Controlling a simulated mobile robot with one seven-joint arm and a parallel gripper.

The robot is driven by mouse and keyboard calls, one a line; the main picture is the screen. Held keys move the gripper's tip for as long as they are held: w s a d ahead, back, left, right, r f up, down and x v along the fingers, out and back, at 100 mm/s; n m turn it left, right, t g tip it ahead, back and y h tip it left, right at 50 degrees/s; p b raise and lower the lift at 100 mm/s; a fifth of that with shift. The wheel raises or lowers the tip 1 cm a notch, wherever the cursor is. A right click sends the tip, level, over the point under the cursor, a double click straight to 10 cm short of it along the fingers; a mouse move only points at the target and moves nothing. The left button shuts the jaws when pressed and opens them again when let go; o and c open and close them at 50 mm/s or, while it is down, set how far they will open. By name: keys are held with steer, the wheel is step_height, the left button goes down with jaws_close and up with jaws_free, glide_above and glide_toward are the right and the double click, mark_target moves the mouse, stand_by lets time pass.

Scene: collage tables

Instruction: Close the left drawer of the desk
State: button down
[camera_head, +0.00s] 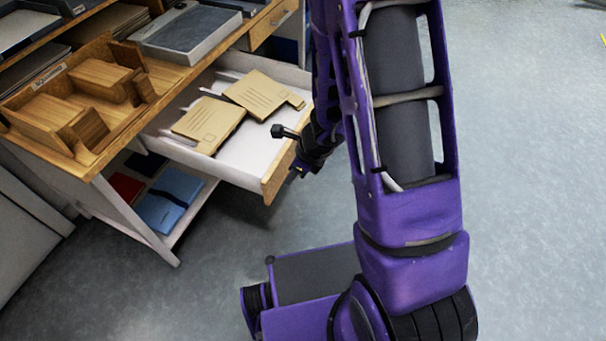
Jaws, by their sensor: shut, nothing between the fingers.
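The desk (120,133) stands at the upper left with a wooden top. Its left drawer (240,150) is pulled out, with a white inside and a wooden front. Several tan envelopes or cards (209,123) lie in the drawer.
A wooden organizer (75,100) and a grey tray (187,35) stand on the desk top. A second drawer front (272,22) is further back. Blue and red folders (168,199) lie on the low shelf. The grey floor (530,180) is clear on the right.

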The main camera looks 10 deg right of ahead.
steer(key=shift+w+a+r, duration=0.1)
steer(key=shift+w+a, duration=0.55)
steer(key=shift+a, duration=0.3)
